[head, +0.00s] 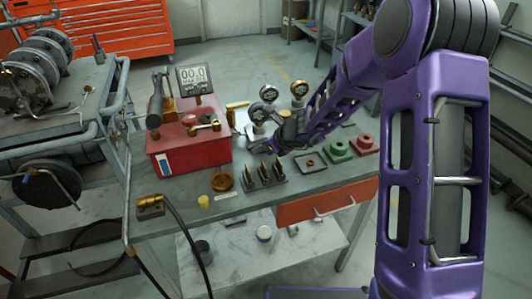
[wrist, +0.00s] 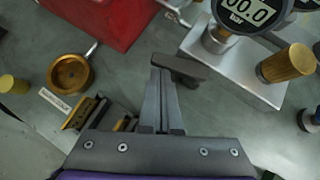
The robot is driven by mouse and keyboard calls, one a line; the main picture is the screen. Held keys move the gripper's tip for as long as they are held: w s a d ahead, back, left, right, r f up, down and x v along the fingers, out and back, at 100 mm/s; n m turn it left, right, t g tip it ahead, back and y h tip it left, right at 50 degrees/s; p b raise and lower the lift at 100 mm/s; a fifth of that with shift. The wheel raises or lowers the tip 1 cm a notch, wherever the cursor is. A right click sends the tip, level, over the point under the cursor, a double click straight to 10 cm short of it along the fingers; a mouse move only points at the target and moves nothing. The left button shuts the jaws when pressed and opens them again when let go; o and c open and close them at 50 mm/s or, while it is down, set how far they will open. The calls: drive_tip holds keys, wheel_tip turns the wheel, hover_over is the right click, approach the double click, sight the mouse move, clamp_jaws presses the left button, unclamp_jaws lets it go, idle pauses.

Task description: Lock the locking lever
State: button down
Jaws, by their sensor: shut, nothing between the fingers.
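A dark, flat lever-like bar (wrist: 180,67) lies just past my fingertips in the wrist view, beside a silver block (wrist: 238,75). I take it for the locking lever, but I cannot tell its lock state. My gripper (wrist: 161,78) is shut and empty, its fingertips close to the bar's left part. I cannot tell whether they touch it. In the head view my gripper (head: 284,141) is over the bench by the gauges, and my arm and gripper hide much of the block and lever there.
A red box (head: 188,152) with brass fittings and a black-handled tool stands left of my gripper. Gauges (head: 263,112) stand close by. A brass dish (head: 222,181), a pronged black rack (head: 264,180) and green and red flanged parts (head: 340,149) are on the bench (head: 180,222).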

drive_tip(key=shift+w+d+p, duration=0.35)
drive_tip(key=shift+w+p, duration=0.2)
drive_tip(key=shift+w, duration=0.25)
drive_tip(key=shift+d, duration=0.15)
